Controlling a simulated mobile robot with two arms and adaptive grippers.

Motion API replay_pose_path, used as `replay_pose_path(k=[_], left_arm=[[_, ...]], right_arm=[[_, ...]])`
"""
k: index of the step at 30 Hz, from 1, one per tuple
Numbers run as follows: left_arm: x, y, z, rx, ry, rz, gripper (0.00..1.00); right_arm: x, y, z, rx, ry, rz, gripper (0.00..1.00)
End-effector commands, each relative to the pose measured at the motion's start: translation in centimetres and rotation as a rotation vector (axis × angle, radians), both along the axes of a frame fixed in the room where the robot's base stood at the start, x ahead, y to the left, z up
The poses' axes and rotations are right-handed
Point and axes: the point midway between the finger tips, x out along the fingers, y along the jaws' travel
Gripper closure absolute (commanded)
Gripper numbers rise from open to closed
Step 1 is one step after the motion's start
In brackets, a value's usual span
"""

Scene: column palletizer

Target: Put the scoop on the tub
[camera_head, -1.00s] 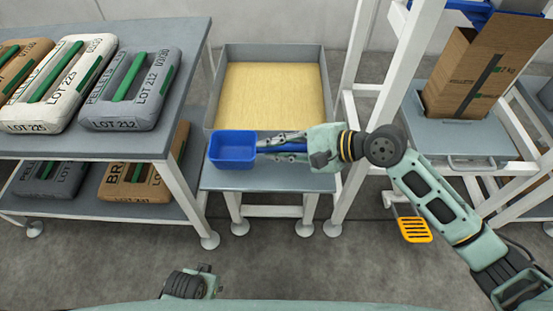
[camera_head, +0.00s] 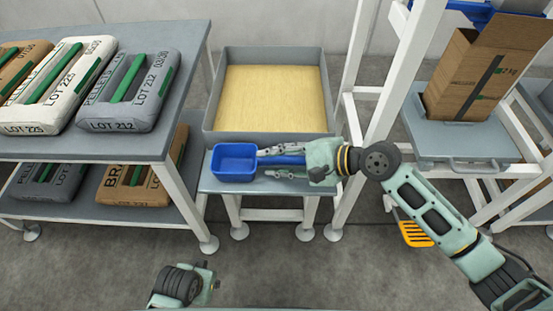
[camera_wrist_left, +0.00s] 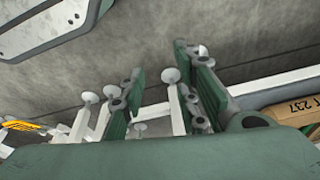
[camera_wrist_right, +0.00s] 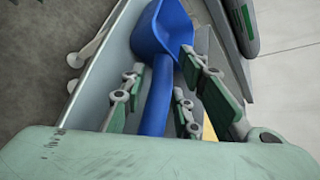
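The blue scoop (camera_head: 235,161) lies in front of the grey tub (camera_head: 319,100), which holds yellow material. The scoop's bowl is at the left and its handle points right. It appears to rest on the grey stand top (camera_head: 260,187); contact is not clear. My right gripper (camera_head: 268,161) is open around the handle. In the right wrist view, its fingers (camera_wrist_right: 155,107) stand apart on both sides of the scoop's handle (camera_wrist_right: 160,90), with gaps visible. My left gripper (camera_head: 207,280) is low at the front, away from the scoop. Its fingers (camera_wrist_left: 165,75) are apart and empty.
A rack (camera_head: 185,62) with several labelled sacks stands at the left. A white frame (camera_head: 355,120) rises right of the tub. An open cardboard box (camera_head: 465,85) stands on a grey surface further right. A yellow slotted piece (camera_head: 415,234) hangs beneath my right arm.

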Motion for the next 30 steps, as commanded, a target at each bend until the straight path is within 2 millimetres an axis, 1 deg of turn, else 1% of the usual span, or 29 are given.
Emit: replay_pose_path(k=[11,13,15,18,21,24,30], left_arm=[[0.0,0.0,0.0,0.000,-0.001,0.000,0.70],[0.1,-0.1,0.3,-0.001,-0.003,0.000,0.70],[0.2,-0.1,0.3,-0.002,-0.009,0.000,0.70],[-0.4,0.1,-1.5,0.001,0.010,0.000,0.70],[-0.7,0.1,-2.4,0.001,0.015,-0.001,0.70],[-1.0,0.1,-3.2,0.002,0.018,-0.002,0.70],[-1.4,0.2,-4.2,0.002,0.022,-0.004,0.70]], right_arm=[[0.0,0.0,0.2,0.000,-0.002,-0.001,0.64],[-0.1,-0.5,0.5,-0.002,0.000,-0.003,0.64],[-0.3,-1.3,0.9,-0.002,0.000,-0.002,0.64],[-1.0,-2.9,1.8,-0.004,0.000,-0.001,0.64],[-1.6,-4.8,2.8,-0.004,0.002,-0.002,0.64],[-2.3,-6.6,3.7,-0.004,0.002,-0.002,0.64],[-3.2,-9.2,5.1,-0.002,0.002,-0.001,0.64]])
